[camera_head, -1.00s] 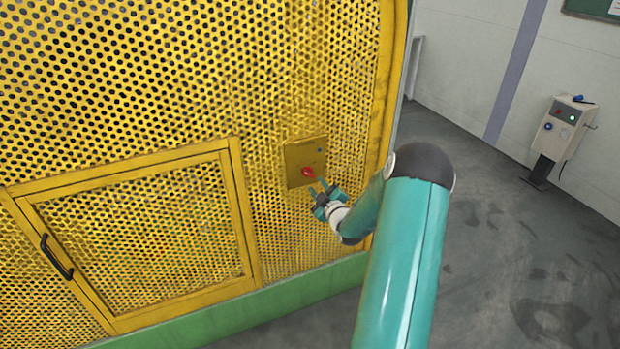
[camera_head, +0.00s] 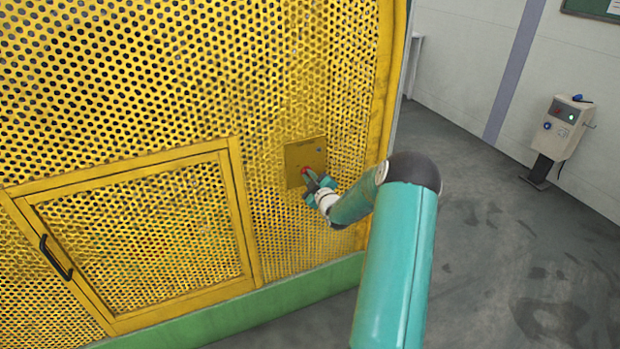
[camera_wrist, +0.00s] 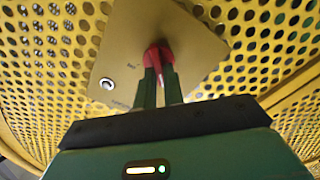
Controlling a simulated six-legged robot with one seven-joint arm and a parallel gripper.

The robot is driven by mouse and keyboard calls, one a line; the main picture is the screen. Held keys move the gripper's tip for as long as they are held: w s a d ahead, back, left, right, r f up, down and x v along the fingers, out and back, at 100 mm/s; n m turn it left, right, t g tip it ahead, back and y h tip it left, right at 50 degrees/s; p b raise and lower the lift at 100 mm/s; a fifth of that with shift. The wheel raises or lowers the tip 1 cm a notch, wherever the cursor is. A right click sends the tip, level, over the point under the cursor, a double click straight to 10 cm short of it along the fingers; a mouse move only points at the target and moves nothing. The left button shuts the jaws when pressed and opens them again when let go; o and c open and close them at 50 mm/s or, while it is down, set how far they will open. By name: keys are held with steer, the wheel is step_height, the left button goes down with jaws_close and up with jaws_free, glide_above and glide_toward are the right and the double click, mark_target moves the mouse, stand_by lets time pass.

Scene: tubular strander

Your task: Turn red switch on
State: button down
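The red switch (camera_wrist: 157,54) is a small red knob on a flat yellow plate (camera_head: 314,152) fixed to the perforated yellow guard. In the head view my gripper (camera_head: 312,181) reaches the lower part of the plate and mostly covers the switch. In the wrist view my gripper's two dark green fingers (camera_wrist: 160,74) are close together, one on each side of the knob's red handle, with red showing between their tips. They appear shut on it. The knob's exact turn angle is partly hidden by the fingers.
A small round silver button (camera_wrist: 107,83) and small dark marks are on the same plate. A framed mesh door (camera_head: 140,240) with a black handle (camera_head: 56,258) lies to the left. A grey control post (camera_head: 558,130) stands far right, with open grey floor between.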

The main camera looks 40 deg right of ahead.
steer(key=shift+m, duration=0.3)
steer(key=shift+s+d+m, duration=0.1)
steer(key=shift+d+m, duration=0.05)
steer(key=shift+m, duration=2.75)
steer(key=shift+d+m, duration=0.15)
steer(key=shift+m, duration=2.75)
steer(key=shift+s+d+m, duration=0.1)
steer(key=shift+d+m, duration=0.05)
steer(key=shift+m, duration=2.75)
steer(key=c, duration=1.5)
jaws_free()
